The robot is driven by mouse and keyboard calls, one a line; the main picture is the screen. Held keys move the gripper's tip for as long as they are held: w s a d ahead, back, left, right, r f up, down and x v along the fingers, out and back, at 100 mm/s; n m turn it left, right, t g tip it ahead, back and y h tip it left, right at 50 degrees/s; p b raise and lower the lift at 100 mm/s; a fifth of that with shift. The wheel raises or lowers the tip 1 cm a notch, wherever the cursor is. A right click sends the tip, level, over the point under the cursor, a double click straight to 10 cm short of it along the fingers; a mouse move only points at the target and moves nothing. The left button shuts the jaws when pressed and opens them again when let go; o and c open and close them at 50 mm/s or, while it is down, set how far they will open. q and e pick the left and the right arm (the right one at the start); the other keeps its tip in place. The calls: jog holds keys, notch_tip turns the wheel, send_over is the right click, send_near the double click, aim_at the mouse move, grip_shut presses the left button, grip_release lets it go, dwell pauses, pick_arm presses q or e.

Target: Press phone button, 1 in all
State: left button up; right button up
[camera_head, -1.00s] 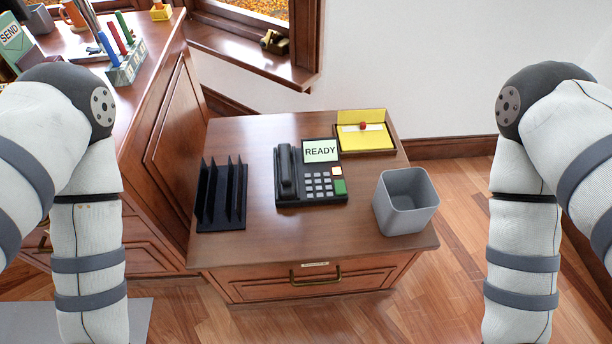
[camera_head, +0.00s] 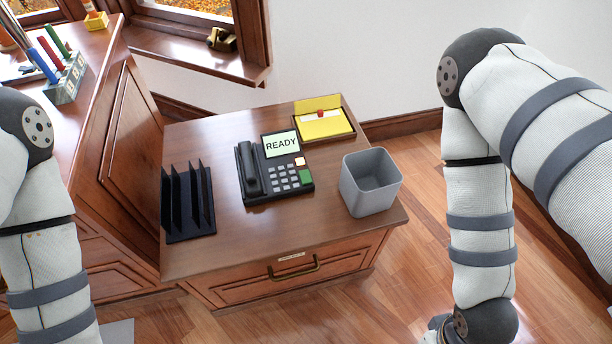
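A black desk phone (camera_head: 273,170) stands on the small wooden cabinet (camera_head: 240,245) in the middle of the head view. Its handset (camera_head: 249,168) lies in the cradle on the left side. Its tilted screen (camera_head: 280,144) reads READY. Below the screen are a grey keypad (camera_head: 283,177), a small pale button (camera_head: 300,161) and a larger green button (camera_head: 305,176). Both my arms hang at the sides of the view, apart from the cabinet. Neither gripper shows; they are below the frame.
A black file rack (camera_head: 188,203) stands left of the phone. A grey bin (camera_head: 369,182) stands to its right, and a yellow note box (camera_head: 324,121) behind it. A taller wooden desk (camera_head: 118,110) borders the cabinet on the left. Floor is bare at right.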

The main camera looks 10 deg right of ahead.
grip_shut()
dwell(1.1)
